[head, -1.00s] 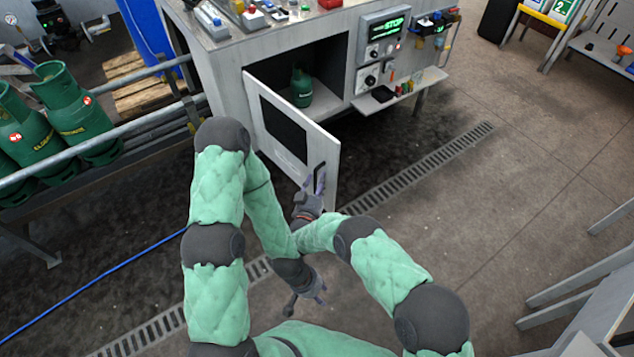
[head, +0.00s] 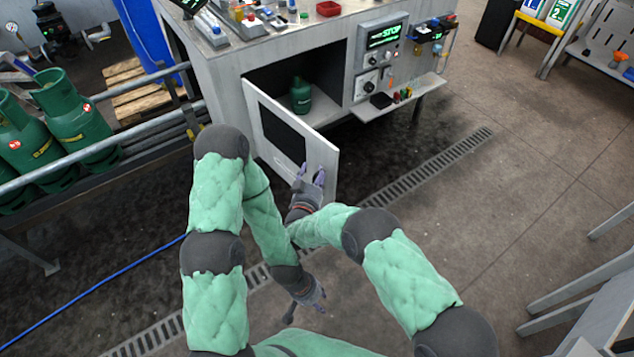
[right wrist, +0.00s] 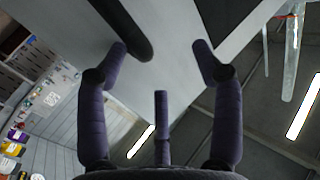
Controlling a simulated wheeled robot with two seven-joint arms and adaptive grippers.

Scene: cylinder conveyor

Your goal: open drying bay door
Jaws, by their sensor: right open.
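The drying bay door (head: 262,98) is hinged at its left side and stands swung outward, well open. It has a dark window, and a green cylinder (head: 300,95) stands inside the bay behind it. My right gripper (head: 310,176) is open at the door's outer face, near its free edge.
A control panel (head: 381,58) and a small shelf (head: 405,100) are right of the bay. Green cylinders (head: 75,125) stand behind a rail (head: 100,150) at the left. A floor grate (head: 420,165) runs under the door area. Open floor lies to the right.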

